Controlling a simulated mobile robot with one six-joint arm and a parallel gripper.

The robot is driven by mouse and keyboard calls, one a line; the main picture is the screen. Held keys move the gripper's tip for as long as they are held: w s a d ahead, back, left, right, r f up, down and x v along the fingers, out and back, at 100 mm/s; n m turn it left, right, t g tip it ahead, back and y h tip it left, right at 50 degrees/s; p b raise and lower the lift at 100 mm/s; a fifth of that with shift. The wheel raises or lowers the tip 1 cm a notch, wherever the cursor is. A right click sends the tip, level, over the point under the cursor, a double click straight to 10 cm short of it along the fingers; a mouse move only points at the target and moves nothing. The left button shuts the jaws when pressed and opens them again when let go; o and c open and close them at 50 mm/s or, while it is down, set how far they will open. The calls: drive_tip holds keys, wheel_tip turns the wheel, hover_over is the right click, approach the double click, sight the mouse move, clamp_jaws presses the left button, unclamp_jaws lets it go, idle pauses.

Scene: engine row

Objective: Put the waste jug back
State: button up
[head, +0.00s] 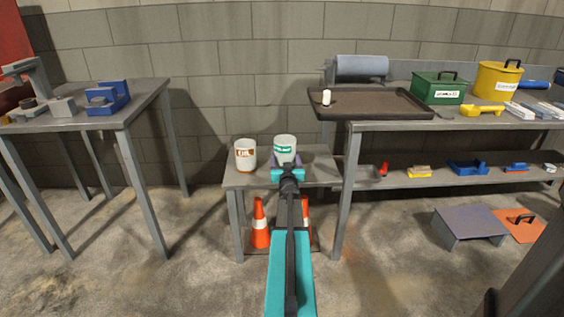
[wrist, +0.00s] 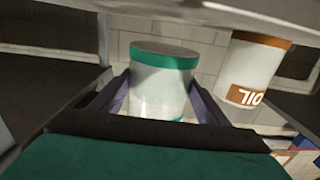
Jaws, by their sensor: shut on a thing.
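A white jug with a green label (head: 284,147), which I take for the waste jug, is at the low side table (head: 234,181). Its label is too small to read. In the wrist view the same jug (wrist: 160,88) shows a green band and stands between the two fingers. My gripper (head: 287,166) is shut on it; the fingers also show in the wrist view (wrist: 158,97). I cannot tell if the jug rests on the table top or is just above it. A white jug with a brown OIL label (head: 245,155) stands beside it on the left, apart from it.
Orange cones (head: 260,224) stand under the low table. The workbench on the right carries a dark tray (head: 376,104), a green box (head: 438,88) and a yellow can (head: 497,80). A grey table (head: 75,120) stands at left, with open floor between.

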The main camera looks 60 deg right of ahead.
drive_tip(key=shift+w+a+b+x, duration=0.1)
drive_tip(key=shift+w+b+x, duration=0.1)
drive_tip(key=shift+x, duration=0.75)
drive_tip(key=shift+w+a+b+x, duration=0.15)
drive_tip(key=shift+x, duration=0.8)
drive_tip(key=shift+w+a+b+x, duration=0.1)
drive_tip(key=shift+w+b+x, duration=0.1)
drive_tip(key=shift+x, duration=0.75)
drive_tip(key=shift+f, duration=0.25)
drive_tip(key=shift+f+b, duration=0.6)
drive_tip(key=shift+f, duration=1.05)
drive_tip(key=shift+f, duration=0.15)
drive_tip(key=o, duration=1.5)
drive_tip(key=shift+f, duration=0.1)
drive_tip(key=shift+s+a, duration=0.1)
drive_tip(key=p+v, duration=0.1)
drive_tip(key=v, duration=1.1)
